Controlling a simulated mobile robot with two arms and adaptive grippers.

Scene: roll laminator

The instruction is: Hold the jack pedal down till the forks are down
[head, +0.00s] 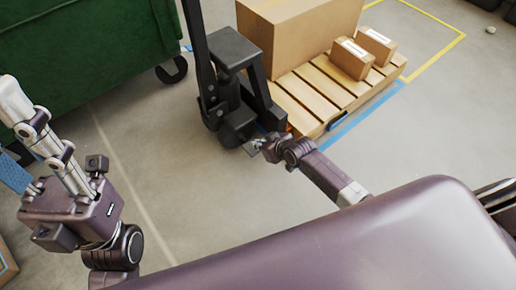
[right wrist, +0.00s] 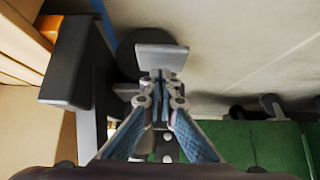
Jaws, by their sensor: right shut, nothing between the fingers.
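The black pallet jack (head: 238,52) stands at top centre with its forks under a wooden pallet (head: 310,92). The forks are hidden, so their height cannot be told. The pedal, a flat grey plate, shows in the right wrist view (right wrist: 162,57) just beyond my fingertips. My right gripper (head: 259,145) is shut and empty, low at the base of the jack; it also shows in the right wrist view (right wrist: 160,82). Its tips overlap the pedal's near edge, but contact cannot be told. My left gripper (head: 18,148) is at the left edge, fingers spread, away from the jack.
A large cardboard box (head: 300,35) and two small boxes (head: 351,58) sit on the pallet. A green dumpster (head: 85,45) on black casters stands at the upper left. Blue and yellow tape marks the floor. The floor between dumpster and jack is clear.

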